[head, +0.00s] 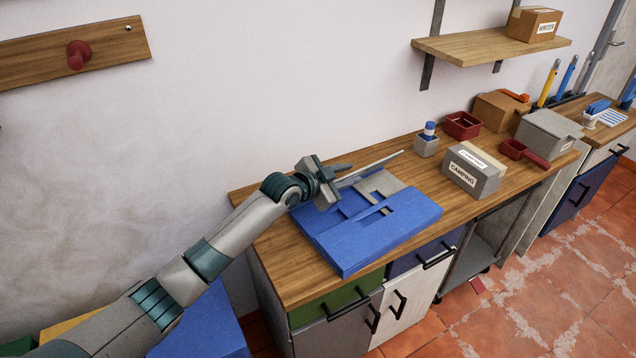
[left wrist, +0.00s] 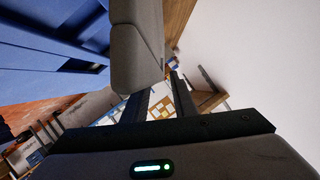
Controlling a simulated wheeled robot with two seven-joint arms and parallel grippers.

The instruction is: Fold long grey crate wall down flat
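The blue crate (head: 345,260) lies low on the wooden worktop. A smaller grey panel (head: 382,184) lies flat over its blue inside. The long grey wall (head: 385,159) shows as a thin, raised strip along the crate's back edge; its exact tilt is hard to tell. My left gripper (head: 340,180) is at the left end of this wall, with its fingers spread. In the left wrist view, a grey slab (left wrist: 137,45), which looks like the wall, is close in front of the open fingers (left wrist: 158,98). I cannot tell whether they touch. My right gripper is not in view.
A grey box labelled CAMPING (head: 472,178) stands right of the crate, with a small grey holder (head: 426,146) and red trays (head: 462,125) behind. A wooden shelf (head: 470,48) is above. The white wall is close behind the worktop (head: 275,270); the front left of the worktop is bare.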

